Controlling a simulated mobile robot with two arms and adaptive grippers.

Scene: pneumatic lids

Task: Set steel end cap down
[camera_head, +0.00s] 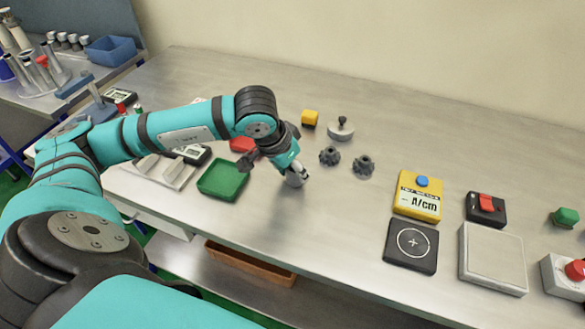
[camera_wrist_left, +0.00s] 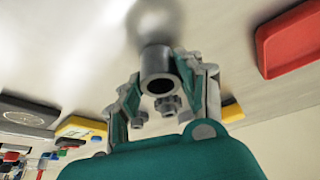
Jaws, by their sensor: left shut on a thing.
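The steel end cap (camera_head: 296,180) is a small grey metal cylinder at the tip of my left gripper (camera_head: 293,174), over the bare table right of the green tray. In the left wrist view the end cap (camera_wrist_left: 155,62) shows its open, hollow end, and the fingers of my left gripper (camera_wrist_left: 163,92) are shut on its sides. A blurred dark reflection or shadow lies on the table just beyond it. I cannot tell whether the cap touches the table. My right gripper is not in view.
The green tray (camera_head: 223,195) is left of the gripper, and a red tray (camera_head: 243,144) is behind it. Two dark knobbed parts (camera_head: 330,156) (camera_head: 363,166) and a grey lidded disc (camera_head: 341,130) stand to the right. A yellow meter (camera_head: 418,196) is further right. Table around the cap is clear.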

